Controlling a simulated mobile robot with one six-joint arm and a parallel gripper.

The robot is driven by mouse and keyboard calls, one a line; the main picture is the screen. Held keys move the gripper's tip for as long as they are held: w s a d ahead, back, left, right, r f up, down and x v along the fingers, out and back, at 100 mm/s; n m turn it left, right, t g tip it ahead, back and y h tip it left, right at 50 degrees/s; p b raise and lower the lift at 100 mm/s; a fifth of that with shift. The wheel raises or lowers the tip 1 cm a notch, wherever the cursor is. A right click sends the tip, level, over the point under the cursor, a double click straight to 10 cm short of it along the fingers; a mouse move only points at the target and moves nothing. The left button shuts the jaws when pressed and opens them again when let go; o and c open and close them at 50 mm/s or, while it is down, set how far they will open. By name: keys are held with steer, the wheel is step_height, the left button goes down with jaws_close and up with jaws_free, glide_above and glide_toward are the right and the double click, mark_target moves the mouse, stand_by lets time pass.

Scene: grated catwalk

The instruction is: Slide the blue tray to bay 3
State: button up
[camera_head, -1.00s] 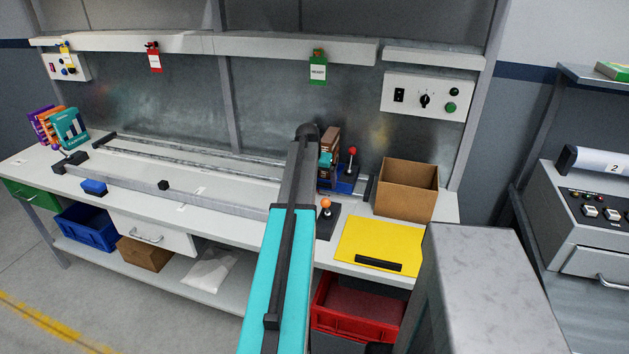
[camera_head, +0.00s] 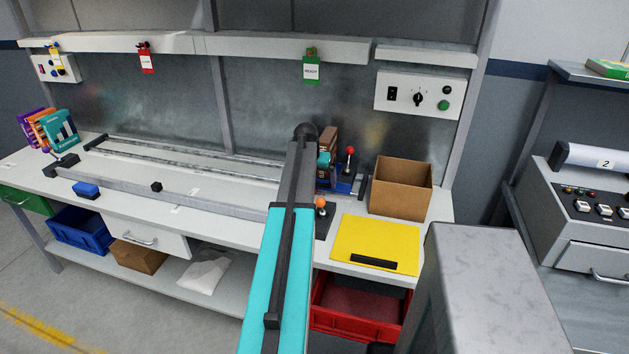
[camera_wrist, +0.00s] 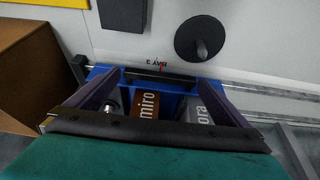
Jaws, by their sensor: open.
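The blue tray (camera_head: 344,186) sits at the right end of the rails on the bench, partly hidden by my arm. In the wrist view the tray (camera_wrist: 178,103) holds boxes marked "miro" (camera_wrist: 145,106) and "ora" (camera_wrist: 205,113). A red pointer at its edge lies at the upside-down label "BAY 3" (camera_wrist: 143,65). My gripper (camera_wrist: 160,88) is open over the tray, its dark fingers left and right of the boxes. A black bar (camera_wrist: 155,78) on the tray's edge lies between the fingertips; I cannot tell whether they touch it. In the head view my gripper is mostly hidden.
A brown carton (camera_head: 401,188) stands right of the tray. A red-knobbed lever (camera_head: 349,152) and an orange-knobbed lever (camera_head: 321,203) stand close to my arm. A yellow mat (camera_head: 376,240) lies in front. The rails left of my arm (camera_head: 190,155) look clear.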

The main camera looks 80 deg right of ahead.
steer(key=b+v, duration=0.2)
steer(key=v, duration=1.1)
steer(key=shift+r, duration=0.4)
steer(key=shift+s, duration=0.15)
